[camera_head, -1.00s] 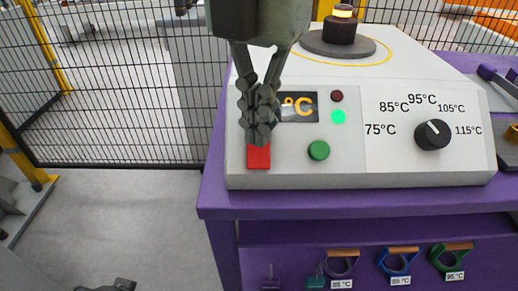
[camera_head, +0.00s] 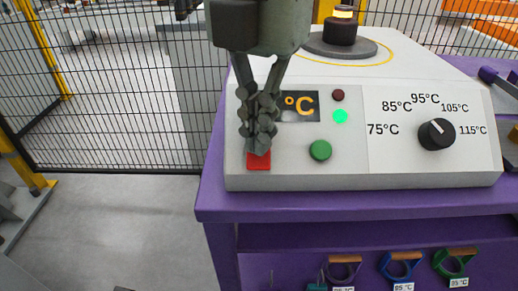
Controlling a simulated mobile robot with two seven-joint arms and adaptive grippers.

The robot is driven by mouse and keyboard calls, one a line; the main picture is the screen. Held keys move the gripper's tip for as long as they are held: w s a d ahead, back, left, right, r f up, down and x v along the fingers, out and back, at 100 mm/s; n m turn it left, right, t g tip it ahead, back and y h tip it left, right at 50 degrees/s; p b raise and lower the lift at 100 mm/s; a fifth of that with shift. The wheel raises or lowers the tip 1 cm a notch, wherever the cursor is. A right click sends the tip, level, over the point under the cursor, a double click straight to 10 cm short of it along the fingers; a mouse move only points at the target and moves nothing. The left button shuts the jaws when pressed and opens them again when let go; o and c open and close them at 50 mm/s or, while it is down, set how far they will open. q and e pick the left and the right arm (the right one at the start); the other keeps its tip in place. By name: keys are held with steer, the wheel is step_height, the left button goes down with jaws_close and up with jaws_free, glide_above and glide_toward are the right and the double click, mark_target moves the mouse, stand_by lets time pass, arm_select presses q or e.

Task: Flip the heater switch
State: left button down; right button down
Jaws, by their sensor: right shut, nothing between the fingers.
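The heater's control panel (camera_head: 342,170) is a sloped light face on a purple bench. A red switch (camera_head: 259,162) sits at its lower left, with its upper part hidden by my fingers. My right gripper (camera_head: 259,148) comes down from above, shut and empty. Its fingertips overlap the switch in the view; I cannot tell whether they touch it. A dark display (camera_head: 301,106) shows "°C", partly covered by the gripper. A green lamp (camera_head: 340,116) is lit and a dark red lamp (camera_head: 338,95) above it looks unlit. My left gripper is not clearly in view.
A green button (camera_head: 320,150) and a black temperature dial (camera_head: 436,134) are to the right of the switch. A round dark plate (camera_head: 340,46) is on top behind. Coloured ring tools (camera_head: 400,264) hang below. A wire fence (camera_head: 120,100) stands at left.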

steer(key=shift+f, duration=0.2)
steer(key=shift+r, duration=0.1)
step_height(320, 180, up, 7)
steer(key=p, duration=0.3)
stand_by(0.6)
stand_by(0.3)
